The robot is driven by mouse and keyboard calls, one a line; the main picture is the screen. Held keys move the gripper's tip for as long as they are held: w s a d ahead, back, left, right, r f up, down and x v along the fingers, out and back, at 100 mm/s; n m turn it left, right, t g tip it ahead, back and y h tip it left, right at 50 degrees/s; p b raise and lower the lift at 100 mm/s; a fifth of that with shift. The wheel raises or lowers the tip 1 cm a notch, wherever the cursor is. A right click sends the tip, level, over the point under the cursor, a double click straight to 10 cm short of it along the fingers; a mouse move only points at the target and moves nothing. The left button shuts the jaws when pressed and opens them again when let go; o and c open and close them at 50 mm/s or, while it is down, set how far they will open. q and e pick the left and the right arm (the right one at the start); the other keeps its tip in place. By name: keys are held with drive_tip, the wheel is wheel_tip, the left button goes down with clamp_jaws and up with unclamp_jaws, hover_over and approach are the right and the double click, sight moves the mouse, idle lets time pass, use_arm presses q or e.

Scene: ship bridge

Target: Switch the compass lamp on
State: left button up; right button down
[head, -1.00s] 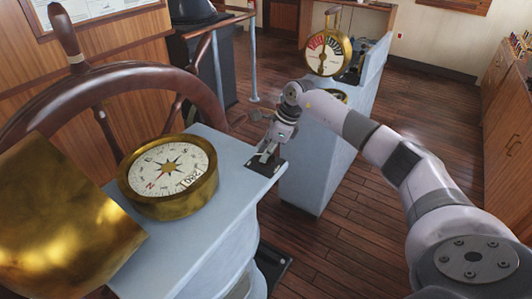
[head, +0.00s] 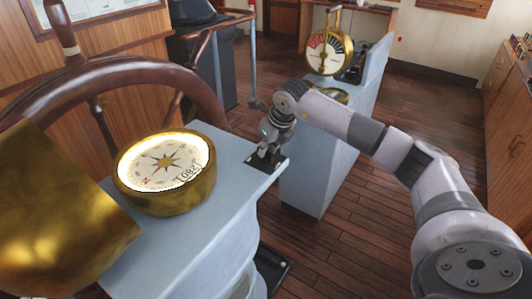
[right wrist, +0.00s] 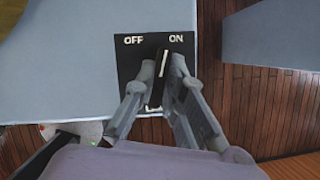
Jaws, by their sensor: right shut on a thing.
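The brass compass (head: 166,200) stands on the pale blue-grey pedestal, and the rim of its dial glows bright. The black switch plate (head: 252,162) is at the pedestal's right corner. In the right wrist view the plate (right wrist: 128,62) reads OFF on the left and ON on the right. Its dark lever (right wrist: 161,66), with a white line, stands between the two words, leaning a little toward ON. My right gripper (head: 266,150) is at the plate. In the right wrist view its fingers (right wrist: 159,76) are shut on the lever and hide its lower part. My left gripper is not in view.
The wooden ship's wheel (head: 115,85) is behind the compass, and a brass hood (head: 60,220) is at the left. A second pedestal (head: 312,170) with a brass engine telegraph (head: 328,54) stands beyond my right arm. Wooden floor (head: 400,95) lies open behind it.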

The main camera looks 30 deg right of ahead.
drive_tip(key=shift+m+h+b, duration=0.6)
drive_tip(key=shift+m+b, duration=0.1)
drive_tip(key=shift+m, duration=0.8)
drive_tip(key=c, duration=1.7)
unclamp_jaws()
drive_tip(key=shift+o, duration=0.2)
drive_tip(key=shift+r, duration=0.1)
drive_tip(key=v, duration=1.1)
drive_tip(key=shift+r, duration=0.4)
drive_tip(key=shift+s, duration=0.15)
